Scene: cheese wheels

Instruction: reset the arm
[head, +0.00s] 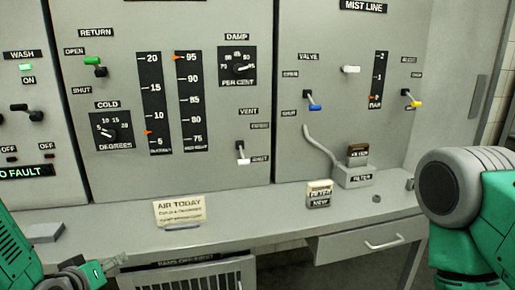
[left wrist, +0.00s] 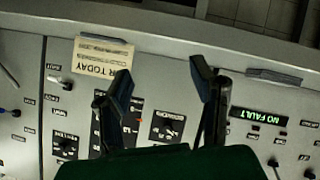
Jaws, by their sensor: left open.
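My left arm (head: 15,250) comes in at the bottom left of the head view. My left gripper (head: 108,268) is low there, in front of the desk edge and below the AIR TODAY card. In the left wrist view the two dark fingers of my left gripper (left wrist: 162,80) stand apart with nothing between them. My right arm (head: 465,205) shows as a large green and grey link at the right edge of the head view. Its gripper is out of the picture.
A grey control panel (head: 210,120) with levers, dials and gauges stands behind a narrow desk (head: 255,212). The AIR TODAY card (head: 180,210), a FILTER NEW box (head: 319,194) and a filter holder (head: 356,175) are on the desk. A drawer (head: 370,242) is below.

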